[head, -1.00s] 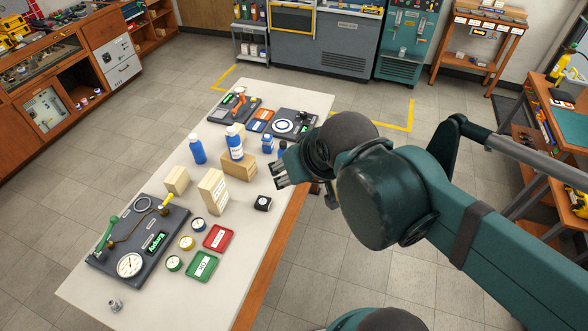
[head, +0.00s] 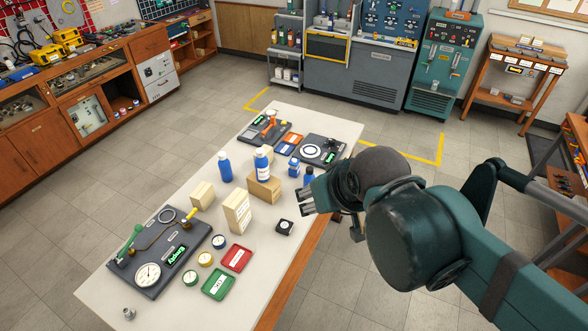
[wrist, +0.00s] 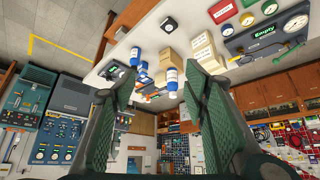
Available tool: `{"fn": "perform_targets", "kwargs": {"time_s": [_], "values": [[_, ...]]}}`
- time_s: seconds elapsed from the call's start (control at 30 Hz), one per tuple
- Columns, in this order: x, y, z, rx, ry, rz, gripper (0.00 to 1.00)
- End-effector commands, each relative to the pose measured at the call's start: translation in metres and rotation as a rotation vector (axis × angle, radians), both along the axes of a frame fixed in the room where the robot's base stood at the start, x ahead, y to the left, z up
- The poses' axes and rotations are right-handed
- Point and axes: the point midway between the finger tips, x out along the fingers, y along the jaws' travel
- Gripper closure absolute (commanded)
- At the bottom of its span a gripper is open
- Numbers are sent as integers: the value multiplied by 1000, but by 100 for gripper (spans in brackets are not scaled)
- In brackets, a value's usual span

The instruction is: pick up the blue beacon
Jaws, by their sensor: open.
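Nothing clearly reads as a beacon. Blue items on the white table (head: 100,297) include a plain blue bottle (head: 225,168), a blue-and-white labelled bottle (head: 262,166) on a wooden block (head: 264,190), and a small blue jar (head: 294,168) to their right. I cannot tell which, if any, is the beacon. My gripper (head: 306,197) is open and empty near the table's right edge, to the right of the block. In the wrist view, my gripper (wrist: 162,95) has its fingers wide apart, with blue bottles (wrist: 172,83) seen beyond, between them.
A gauge panel (head: 160,250) stands at the table's front left. Two dark panels (head: 321,152) stand at the far end. The floor left of the table is clear.

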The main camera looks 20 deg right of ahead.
Motion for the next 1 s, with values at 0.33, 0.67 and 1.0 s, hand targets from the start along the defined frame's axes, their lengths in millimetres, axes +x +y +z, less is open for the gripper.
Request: {"fn": "perform_targets", "kwargs": {"time_s": [0.33,0.67,1.0], "values": [[0,0,0,0,0,0,56],[12,-2,3,5,8,-15,56],[54,-8,7,18,38,-73,56]]}}
